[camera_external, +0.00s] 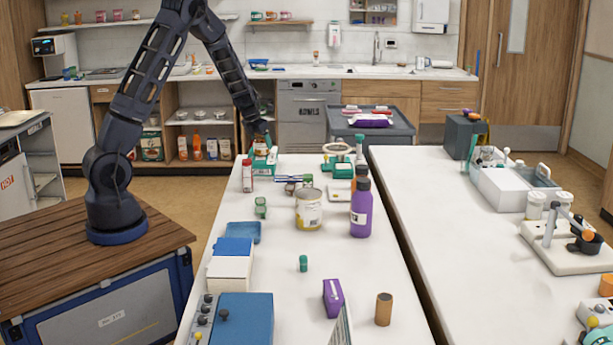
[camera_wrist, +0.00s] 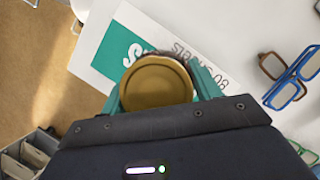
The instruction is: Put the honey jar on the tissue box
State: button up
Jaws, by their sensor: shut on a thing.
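The honey jar, with a round gold lid (camera_wrist: 157,80), is between the two green fingers of my gripper (camera_wrist: 159,88) in the wrist view. My gripper is shut on it. Under the jar is the white and green tissue box (camera_wrist: 120,42), with printed lettering. In the external view my gripper (camera_external: 262,145) is at the far left end of the white table, directly over the tissue box (camera_external: 263,169). The jar's lower part is hidden, so I cannot tell whether it touches the box top.
Blue and brown glasses (camera_wrist: 292,78) lie right of the box. A red-and-white bottle (camera_external: 247,176) stands in front of it. A large tin (camera_external: 308,209) and a purple bottle (camera_external: 361,208) stand farther right. The table's left edge is close to the box.

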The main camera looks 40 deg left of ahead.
jog(key=shift+f, duration=0.1)
jog(key=o, duration=1.4)
jog(key=shift+c, duration=0.2)
